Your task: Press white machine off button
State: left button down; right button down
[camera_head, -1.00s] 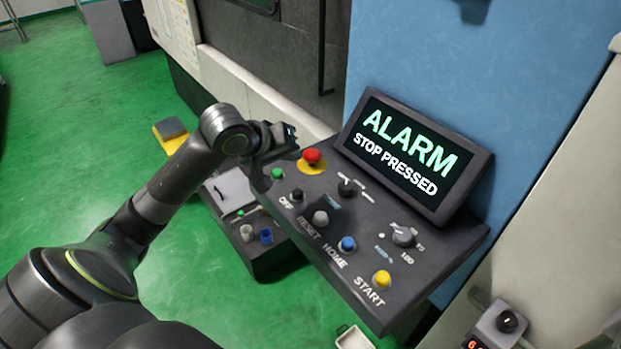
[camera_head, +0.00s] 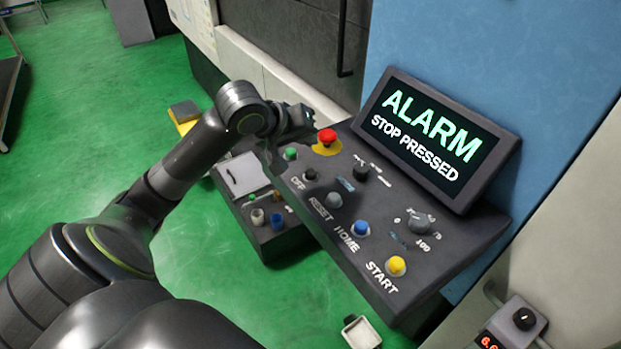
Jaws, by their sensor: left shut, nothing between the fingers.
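A dark control panel (camera_head: 437,243) slopes in front of a blue machine wall. The small black button marked OFF (camera_head: 311,174) sits near the panel's left edge, uncovered. Beside it are a green button (camera_head: 290,154) and a red mushroom button (camera_head: 327,136) on a yellow disc. My right gripper is not in view.
A tilted screen (camera_head: 431,137) reads "ALARM STOP PRESSED". Grey RESET (camera_head: 334,200), blue HOME (camera_head: 360,228) and yellow START (camera_head: 396,265) buttons line the panel. A lower tray (camera_head: 285,242) with small items stands below. A box with a knob (camera_head: 523,319) is at lower right.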

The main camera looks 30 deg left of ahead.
aim_at(307, 175)
pick_arm(q)
notch_tip(307, 175, down, 4)
jog(key=b, duration=0.4)
jog(key=shift+w+r, duration=0.1)
jog(key=shift+f+b, duration=0.35)
jog(key=shift+f, duration=0.8)
dwell(0.6)
jog(key=shift+f, duration=0.15)
jog(key=shift+f, duration=0.25)
